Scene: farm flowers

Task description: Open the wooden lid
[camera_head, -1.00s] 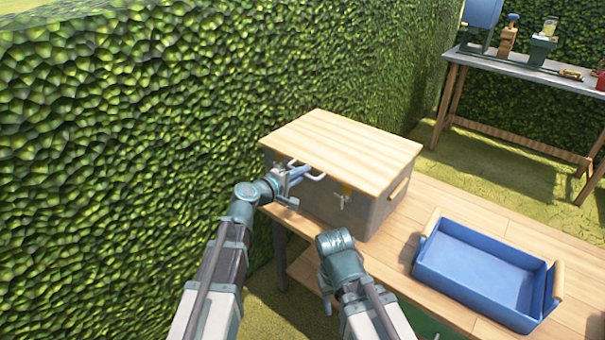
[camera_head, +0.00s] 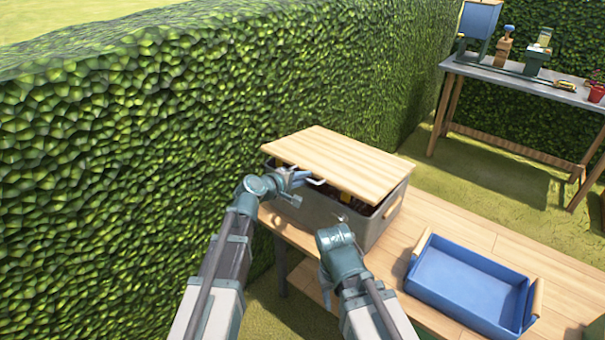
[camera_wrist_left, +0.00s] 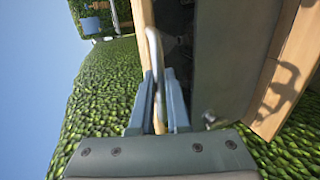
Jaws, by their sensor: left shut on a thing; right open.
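The light wooden lid (camera_head: 340,160) sits on a grey box (camera_head: 376,228) on the wooden table. Its front edge is raised, and a dark gap with unclear contents shows beneath it. My left gripper (camera_head: 302,180) is at the lid's front and shut on its metal handle (camera_head: 316,181). In the left wrist view, the two blue fingers (camera_wrist_left: 163,100) close around the handle bar (camera_wrist_left: 154,50), with the lid's edge (camera_wrist_left: 146,18) beside it and the open gap to the right. My right gripper (camera_head: 325,290) is open, low in front of the box, its fingers partly hidden by its wrist.
A blue tray (camera_head: 425,249) with wooden handles stands on the table (camera_head: 482,228) to the right of the box. A tall hedge (camera_head: 150,120) runs close along the left. A grey workbench (camera_head: 520,78) with tools stands at the back right.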

